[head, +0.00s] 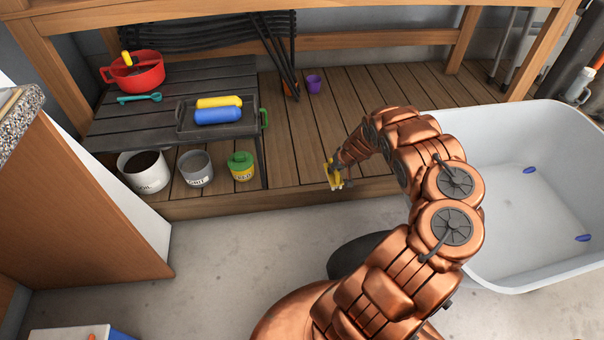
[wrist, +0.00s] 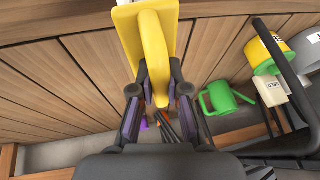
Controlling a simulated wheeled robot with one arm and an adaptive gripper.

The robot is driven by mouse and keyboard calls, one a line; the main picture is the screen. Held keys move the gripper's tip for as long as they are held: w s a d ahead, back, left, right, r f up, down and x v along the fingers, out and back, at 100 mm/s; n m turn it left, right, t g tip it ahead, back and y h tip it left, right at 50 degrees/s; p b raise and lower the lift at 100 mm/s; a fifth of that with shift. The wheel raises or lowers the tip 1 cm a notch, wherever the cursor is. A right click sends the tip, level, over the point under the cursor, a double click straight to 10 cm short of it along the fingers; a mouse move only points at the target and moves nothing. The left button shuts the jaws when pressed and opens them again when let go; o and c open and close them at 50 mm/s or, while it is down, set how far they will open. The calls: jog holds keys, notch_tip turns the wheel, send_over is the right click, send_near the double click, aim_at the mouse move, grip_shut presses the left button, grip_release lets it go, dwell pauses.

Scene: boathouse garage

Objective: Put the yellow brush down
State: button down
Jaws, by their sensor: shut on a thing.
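The yellow brush (head: 333,175) is at the front edge of the wooden deck (head: 300,130) in the head view. In the wrist view the brush (wrist: 148,18) shows a flat yellow block with a curved handle toward me. My gripper (wrist: 158,78) is shut on that handle, one dark finger on each side. In the head view my gripper (head: 343,168) is small and partly hidden by my wrist. I cannot tell whether the brush touches the deck.
A dark slatted table (head: 110,115) at left holds a red pot (head: 148,72) and a tray (head: 185,127) with yellow and blue cylinders. A purple pot (head: 313,84) is behind. A white tub (head: 530,130) is at right. The middle deck is clear.

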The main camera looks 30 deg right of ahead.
jog(key=w+a+f+m+b, duration=0.1)
jog(key=w+a+f+b, duration=0.35)
jog(key=f, duration=0.25)
jog(key=w+b, duration=0.2)
jog(key=w, duration=0.2)
jog(key=w+d+f+b, duration=0.1)
jog(key=w+b, duration=0.1)
jog(key=w, duration=0.2)
jog(key=w+b, duration=0.2)
jog(key=w, duration=0.3)
jog(key=shift+d+f+b, duration=0.2)
jog(key=shift+d+b, duration=0.05)
jog(key=shift+b, duration=0.15)
notch_tip(320, 180, down, 3)
jog(key=shift+r+b, duration=0.1)
jog(key=shift+b, duration=0.75)
jog(key=c, duration=1.2)
grip_release()
jog(key=shift+o, duration=0.2)
